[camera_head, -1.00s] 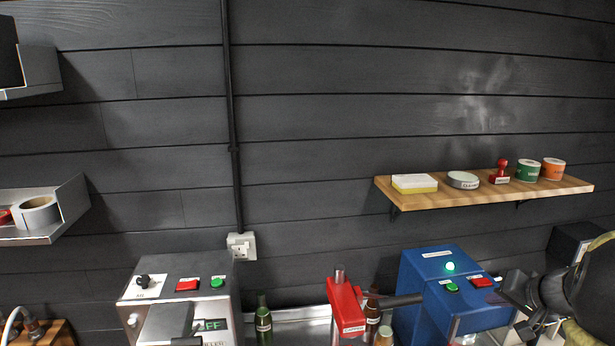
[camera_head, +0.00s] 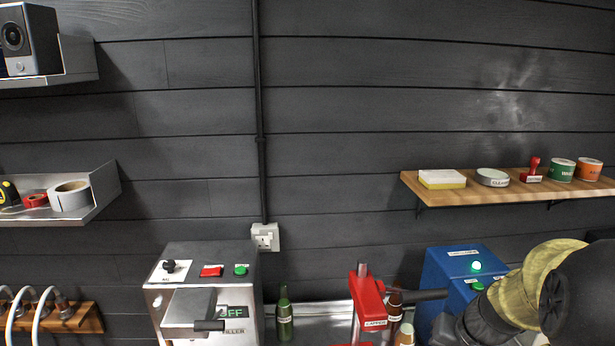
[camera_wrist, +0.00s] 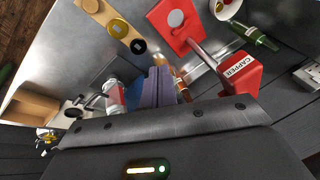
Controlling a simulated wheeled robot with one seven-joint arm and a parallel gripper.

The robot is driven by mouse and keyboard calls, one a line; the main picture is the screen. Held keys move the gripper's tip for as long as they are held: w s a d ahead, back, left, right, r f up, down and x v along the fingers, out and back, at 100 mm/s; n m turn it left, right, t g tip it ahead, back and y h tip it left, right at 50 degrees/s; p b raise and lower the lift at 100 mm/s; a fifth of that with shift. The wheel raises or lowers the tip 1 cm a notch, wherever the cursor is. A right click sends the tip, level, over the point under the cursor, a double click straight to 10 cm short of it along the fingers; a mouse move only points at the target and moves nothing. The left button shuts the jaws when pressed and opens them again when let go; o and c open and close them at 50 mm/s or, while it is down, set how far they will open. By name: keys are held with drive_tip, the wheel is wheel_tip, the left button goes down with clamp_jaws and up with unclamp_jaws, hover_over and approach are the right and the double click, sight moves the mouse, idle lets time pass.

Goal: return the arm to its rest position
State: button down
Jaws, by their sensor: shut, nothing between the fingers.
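My arm (camera_head: 530,290) shows at the lower right of the head view, bent in front of the blue machine; its far end runs toward the bottom edge. In the wrist view my gripper (camera_wrist: 157,87) has its bluish-grey fingers together with nothing between them. They point over the steel worktop, apart from the red capper (camera_wrist: 236,76). The fingers are not clear in the head view.
The filler (camera_head: 205,295), a green bottle (camera_head: 284,315), the red capper (camera_head: 368,300) and the blue machine (camera_head: 450,280) line the worktop. A wooden shelf (camera_head: 500,195) is above right. Metal shelves (camera_head: 100,190) are at left.

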drive_tip(key=s+a+f+n+h+b, duration=0.1)
drive_tip(key=s+a+f+n, duration=0.1)
drive_tip(key=s+a+f, duration=0.1)
drive_tip(key=s+a+f+n+g, duration=0.1)
drive_tip(key=s+a+f+n, duration=0.1)
drive_tip(key=s+a, duration=0.3)
drive_tip(key=a+f, duration=0.1)
drive_tip(key=a, duration=0.2)
drive_tip(key=shift+s+a+h+b, duration=0.15)
drive_tip(key=shift+a+h+b, duration=0.15)
drive_tip(key=shift+h+b, duration=0.1)
drive_tip(key=shift+f, duration=0.1)
